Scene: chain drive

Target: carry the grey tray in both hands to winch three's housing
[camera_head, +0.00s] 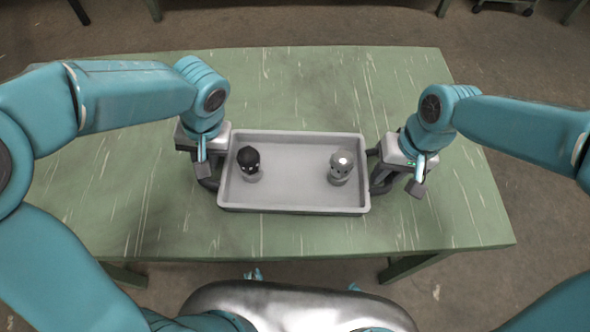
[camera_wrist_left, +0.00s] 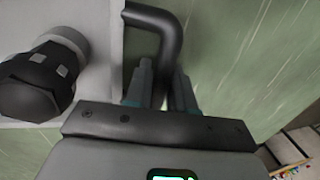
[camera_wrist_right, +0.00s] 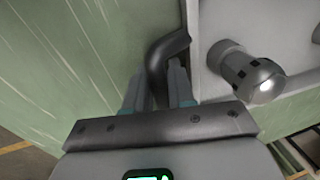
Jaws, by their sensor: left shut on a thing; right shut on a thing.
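The grey tray (camera_head: 295,199) is a shallow rectangular tray with a dark handle at each end, at the middle of the green table in the head view. A black-capped part (camera_head: 249,163) stands in its left half and a silver-capped part (camera_head: 341,166) in its right half. My left gripper (camera_wrist_left: 162,88) is shut on the tray's left handle (camera_wrist_left: 165,30). My right gripper (camera_wrist_right: 160,90) is shut on the right handle (camera_wrist_right: 165,50). I cannot tell whether the tray rests on the table or is just above it. No winch housing is in view.
The green table (camera_head: 300,85) has free room behind, in front and on both sides of the tray. Its front edge is close to my body. Brown floor (camera_head: 520,70) surrounds it, with dark furniture legs at the far edge.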

